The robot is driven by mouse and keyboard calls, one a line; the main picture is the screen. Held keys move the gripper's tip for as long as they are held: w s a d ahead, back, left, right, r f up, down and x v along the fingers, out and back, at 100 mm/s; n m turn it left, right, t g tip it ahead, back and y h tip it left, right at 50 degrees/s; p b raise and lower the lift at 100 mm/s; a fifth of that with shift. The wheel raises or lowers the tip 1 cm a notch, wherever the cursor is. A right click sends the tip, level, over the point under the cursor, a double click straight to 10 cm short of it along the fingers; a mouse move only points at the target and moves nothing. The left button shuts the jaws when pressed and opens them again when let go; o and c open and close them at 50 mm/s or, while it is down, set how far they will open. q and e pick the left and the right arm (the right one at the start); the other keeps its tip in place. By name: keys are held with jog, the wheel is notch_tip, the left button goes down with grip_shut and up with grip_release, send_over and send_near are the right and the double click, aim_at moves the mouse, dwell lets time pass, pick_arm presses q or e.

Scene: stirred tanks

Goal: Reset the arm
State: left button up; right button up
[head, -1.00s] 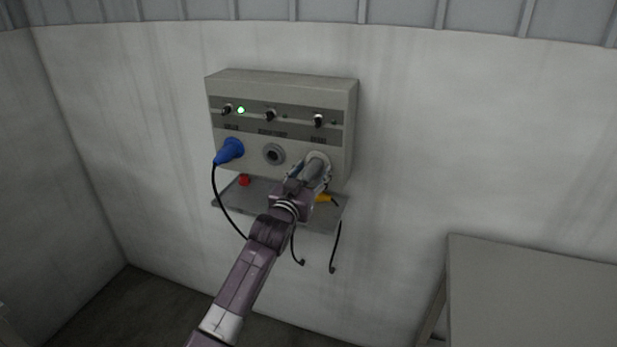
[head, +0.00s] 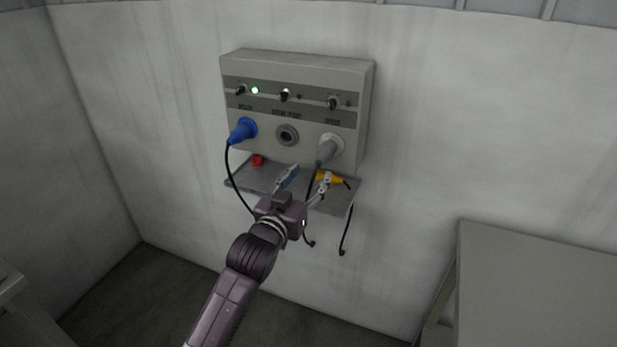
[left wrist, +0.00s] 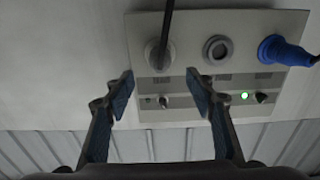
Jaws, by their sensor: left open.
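My left gripper (head: 306,182) is open and empty in the head view, in front of the shelf below the wall panel (head: 298,66). In the left wrist view its two fingers (left wrist: 160,92) stand wide apart with the panel (left wrist: 185,118) beyond them, upside down. A grey plug (head: 327,149) sits in the panel's right socket, its cable hanging down, apart from the gripper. A blue plug (head: 242,131) sits in the left socket. The middle socket (head: 287,134) is empty. My right gripper is not in view.
A small shelf (head: 240,183) under the panel holds a red plug (head: 257,160) and a yellow plug (head: 329,178), with cables hanging below. Three knobs and a lit green lamp (head: 255,90) are on the panel. A grey table (head: 540,270) stands at the lower right.

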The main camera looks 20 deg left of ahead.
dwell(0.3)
pick_arm(q)
notch_tip(320, 180, down, 24)
jog(key=s+g, duration=0.3)
jog(key=g, duration=0.1)
jog(key=s+f+g, duration=0.2)
jog(key=s+f, duration=0.4)
jog(key=f, duration=0.5)
jog(key=s+f+g, duration=0.3)
jog(key=s+f, duration=0.4)
jog(key=f, duration=0.4)
jog(key=s+f+m+g, duration=0.1)
jog(key=s+f+g, duration=0.1)
jog(key=s+f, duration=0.7)
jog(key=s+f+g, duration=0.2)
jog(key=s+f, duration=0.5)
jog(key=s, duration=0.4)
jog(key=s+f+g, duration=0.2)
jog(key=s+f, duration=0.1)
jog(key=s, duration=0.8)
jog(key=s+f+m+g, duration=0.1)
jog(key=s+f+g, duration=0.1)
jog(key=s, duration=0.9)
jog(key=shift+s+a+f+y, duration=0.25)
jog(key=shift+s+f+y, duration=0.1)
jog(key=shift+f, duration=0.5)
